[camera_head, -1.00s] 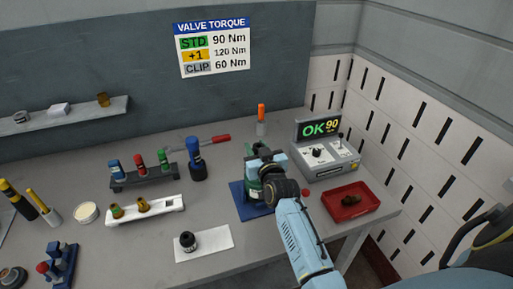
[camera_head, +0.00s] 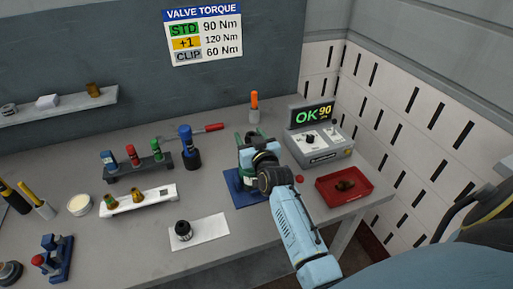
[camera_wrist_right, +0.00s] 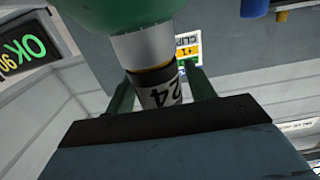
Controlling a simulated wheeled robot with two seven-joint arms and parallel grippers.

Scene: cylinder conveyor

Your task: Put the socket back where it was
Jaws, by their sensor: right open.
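In the right wrist view a short socket (camera_wrist_right: 160,92) with a white band marked "24" stands between the fingers of my right gripper (camera_wrist_right: 160,75). The fingers are open, one on each side. The socket's black, orange-ringed end meets a pale metal shaft (camera_wrist_right: 142,48) under a green body (camera_wrist_right: 120,12). In the head view my right gripper (camera_head: 252,150) is at the green device (camera_head: 246,177) on the blue mat (camera_head: 240,196). My own wrist hides most of the device and the socket there. My left gripper is not in view.
A white holder (camera_head: 158,197) with green and brass pieces stands left. A black cylinder (camera_head: 183,230) stands on a white sheet (camera_head: 212,227). A tool rack (camera_head: 125,173) is behind. The controller (camera_head: 320,147) reads OK 90; a red tray (camera_head: 330,195) is at right.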

